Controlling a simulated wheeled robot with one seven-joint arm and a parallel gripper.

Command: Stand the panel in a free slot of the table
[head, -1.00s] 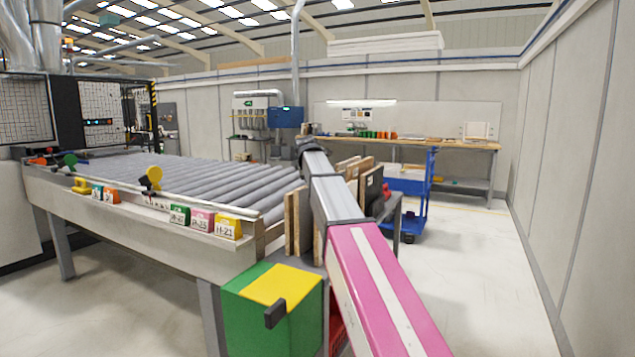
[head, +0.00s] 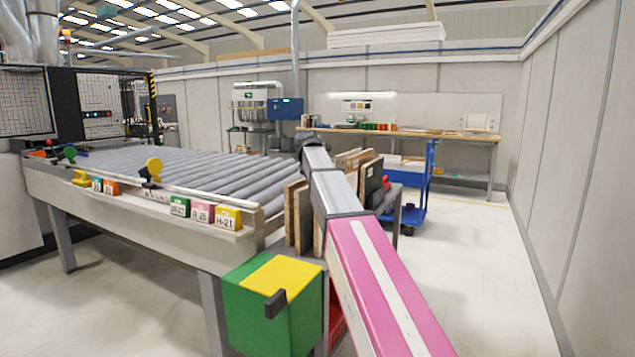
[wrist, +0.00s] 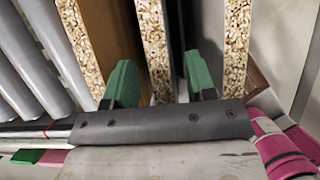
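Several upright chipboard panels stand side by side at the grey slotted table (head: 280,246); some show left of my arm (head: 297,218) and others right of it (head: 370,180) in the head view. In the wrist view my gripper (wrist: 162,80) has its two green fingers apart. The edge of a middle panel (wrist: 154,45) lies between them, with visible space beside it, so the gripper looks open around it. More panel edges stand left (wrist: 80,45) and right (wrist: 237,45) of the fingers. My arm hides the gripper in the head view. The slots themselves are hidden.
A roller conveyor (head: 190,174) with coloured number blocks (head: 203,212) along its edge lies left. A green and yellow box (head: 245,312) stands in front of the table. A blue cart (head: 428,190) and a workbench (head: 455,145) stand behind. The floor at right is clear.

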